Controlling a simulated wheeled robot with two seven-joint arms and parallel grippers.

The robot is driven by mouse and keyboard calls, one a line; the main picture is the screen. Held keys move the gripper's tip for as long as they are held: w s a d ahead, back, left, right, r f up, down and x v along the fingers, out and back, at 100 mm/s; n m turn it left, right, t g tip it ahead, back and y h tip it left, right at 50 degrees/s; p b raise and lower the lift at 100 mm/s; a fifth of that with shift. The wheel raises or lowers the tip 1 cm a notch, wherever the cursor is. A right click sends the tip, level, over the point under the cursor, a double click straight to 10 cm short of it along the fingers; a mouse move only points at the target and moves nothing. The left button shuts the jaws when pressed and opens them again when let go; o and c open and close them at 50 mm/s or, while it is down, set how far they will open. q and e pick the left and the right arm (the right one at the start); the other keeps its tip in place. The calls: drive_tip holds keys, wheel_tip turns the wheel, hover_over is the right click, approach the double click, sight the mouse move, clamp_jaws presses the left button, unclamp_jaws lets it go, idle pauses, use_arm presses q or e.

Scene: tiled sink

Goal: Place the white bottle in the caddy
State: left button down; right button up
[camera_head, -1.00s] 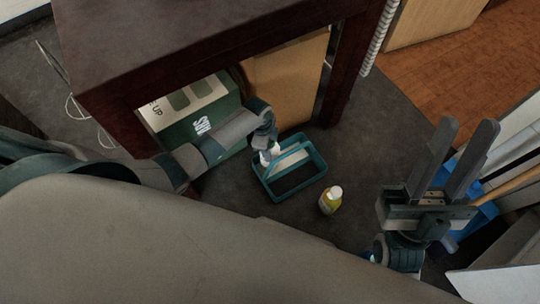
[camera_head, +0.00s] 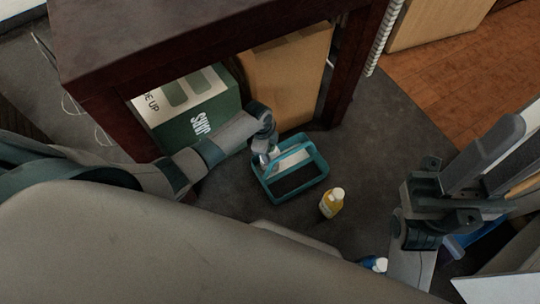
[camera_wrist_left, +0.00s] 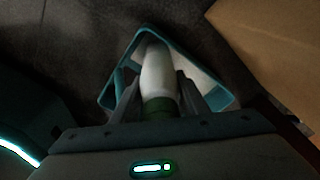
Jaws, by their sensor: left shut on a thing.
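The white bottle (camera_wrist_left: 158,75), with a green end towards my gripper, is held between the fingers of my left gripper (camera_wrist_left: 155,95) in the left wrist view. In the head view my left gripper (camera_head: 265,157) is at the back left corner of the teal caddy (camera_head: 297,190), and the bottle is mostly hidden. The caddy also shows in the left wrist view (camera_wrist_left: 117,78), around and beyond the bottle. I cannot tell whether the bottle touches its floor. My right gripper (camera_head: 490,155) is empty, raised at the right, its fingers seen apart.
A yellow bottle (camera_head: 332,202) with a white cap stands right of the caddy. A blue-capped item (camera_head: 375,264) is nearer me. A green box (camera_head: 195,110) and a cardboard box (camera_head: 285,75) stand behind, under the dark cabinet (camera_head: 200,40).

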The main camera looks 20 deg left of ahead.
idle(0.3)
use_arm(q)
drive_tip(key=shift+f, duration=0.2)
drive_tip(key=c, duration=1.3)
unclamp_jaws()
drive_tip(key=shift+c, duration=0.2)
